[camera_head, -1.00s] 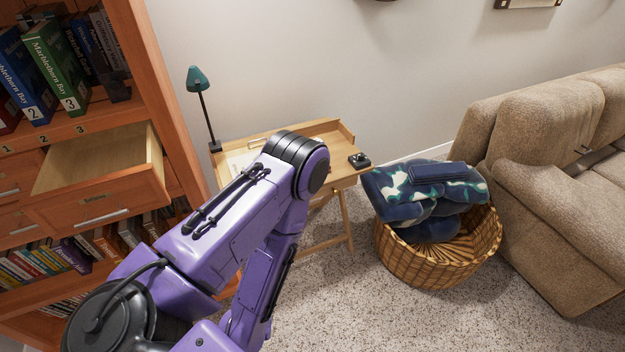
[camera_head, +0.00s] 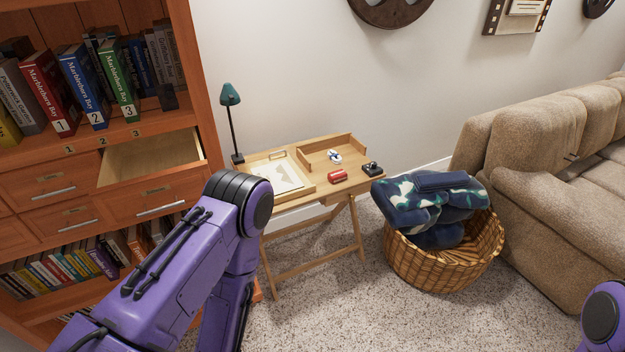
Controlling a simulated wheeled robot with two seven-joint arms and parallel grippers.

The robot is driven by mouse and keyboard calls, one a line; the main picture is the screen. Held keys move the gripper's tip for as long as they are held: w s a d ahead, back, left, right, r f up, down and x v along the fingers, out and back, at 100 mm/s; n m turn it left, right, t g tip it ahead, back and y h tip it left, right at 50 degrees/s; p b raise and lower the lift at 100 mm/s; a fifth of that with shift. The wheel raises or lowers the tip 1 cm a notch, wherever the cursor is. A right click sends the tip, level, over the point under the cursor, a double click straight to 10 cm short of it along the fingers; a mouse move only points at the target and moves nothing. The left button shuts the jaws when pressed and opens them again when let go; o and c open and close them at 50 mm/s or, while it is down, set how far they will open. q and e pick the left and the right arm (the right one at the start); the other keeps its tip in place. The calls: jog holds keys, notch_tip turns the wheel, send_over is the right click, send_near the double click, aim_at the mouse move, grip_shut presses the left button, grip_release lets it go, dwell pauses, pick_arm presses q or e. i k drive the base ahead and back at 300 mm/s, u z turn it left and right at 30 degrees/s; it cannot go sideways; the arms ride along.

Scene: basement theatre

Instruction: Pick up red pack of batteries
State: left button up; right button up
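A small red pack (camera_head: 338,176) lies on the top of a small wooden desk (camera_head: 349,184), near its front edge. It looks like the red pack of batteries, but it is too small to read. My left arm comes in from the lower left and bends at the elbow in front of the bookcase and the desk's left side. Its gripper is out of the picture. Only a purple piece of my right arm shows at the lower right edge, and its gripper is also out of the picture. Nothing touches the red pack.
Beside the pack are a small black item (camera_head: 372,169), a small blue and white item (camera_head: 334,157) and a tray with paper (camera_head: 311,186). A green lamp (camera_head: 230,95) stands at the back. A bookcase (camera_head: 196,90) with an open drawer, a wicker basket (camera_head: 440,270) and a sofa (camera_head: 530,190) flank the desk.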

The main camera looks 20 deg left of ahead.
aim_at(339, 174)
jog(key=u, duration=0.55)
jog(key=i, duration=1)
jog(key=z, duration=0.05)
jog(key=k, duration=0.5)
jog(key=z, duration=1.7)
jog(key=i, duration=1.4)
jog(key=u, duration=1.85)
